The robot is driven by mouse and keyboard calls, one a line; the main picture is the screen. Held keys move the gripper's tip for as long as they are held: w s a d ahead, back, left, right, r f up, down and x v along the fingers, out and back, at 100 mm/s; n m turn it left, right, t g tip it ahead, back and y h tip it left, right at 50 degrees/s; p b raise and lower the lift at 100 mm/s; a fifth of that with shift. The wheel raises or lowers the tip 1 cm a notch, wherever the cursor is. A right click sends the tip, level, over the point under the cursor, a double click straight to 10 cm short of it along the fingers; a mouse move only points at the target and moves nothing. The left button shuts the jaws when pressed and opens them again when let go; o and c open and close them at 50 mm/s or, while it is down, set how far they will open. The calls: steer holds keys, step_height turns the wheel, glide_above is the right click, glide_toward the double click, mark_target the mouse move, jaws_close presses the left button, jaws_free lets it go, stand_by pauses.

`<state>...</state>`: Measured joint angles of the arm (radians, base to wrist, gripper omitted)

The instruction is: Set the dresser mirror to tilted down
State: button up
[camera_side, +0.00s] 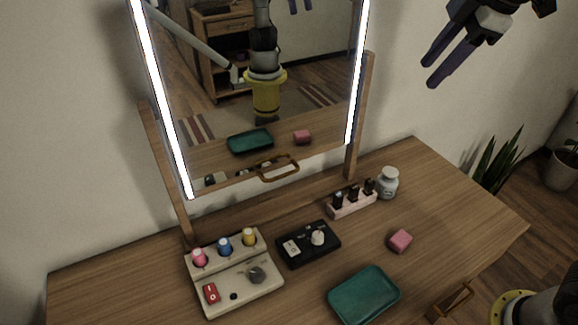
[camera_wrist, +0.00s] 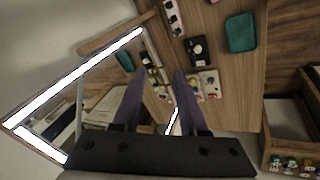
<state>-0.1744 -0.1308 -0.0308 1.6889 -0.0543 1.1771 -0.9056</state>
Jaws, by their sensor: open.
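The dresser mirror (camera_side: 215,100) stands at the back of the dresser between two wooden posts, with lit strips down both sides. A small brass-coloured handle (camera_side: 279,168) sits at its lower edge. The glass reflects the tabletop, the floor and my arm; its exact tilt is hard to judge. In the wrist view the mirror (camera_wrist: 97,88) shows at the left, seen obliquely. My gripper (camera_side: 430,70) is open and empty, up in the air to the right of the mirror and well apart from the handle. Its two dark fingers (camera_wrist: 154,72) show in the wrist view.
On the dresser top (camera_side: 150,270) stand a cream switch box (camera_side: 241,289), a black control box (camera_side: 308,250), a bottle rack (camera_side: 351,206), a jar (camera_side: 388,184), a pink block (camera_side: 400,240) and a teal tray (camera_side: 363,296). The air before the mirror looks clear.

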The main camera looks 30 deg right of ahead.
steer(key=w+a+f+n, duration=0.1)
steer(key=w+a+n, duration=0.2)
steer(key=w+a, duration=0.3)
steer(key=n+g, duration=0.3)
glide_above(284, 174)
steer(key=s, duration=0.3)
step_height(284, 174, down, 14)
steer(key=w+f, duration=0.1)
steer(key=f, duration=0.7)
steer(key=w+f, duration=0.1)
steer(key=f, duration=0.4)
steer(key=shift+w+f, duration=0.1)
steer(key=shift+w, duration=0.2)
jaws_close()
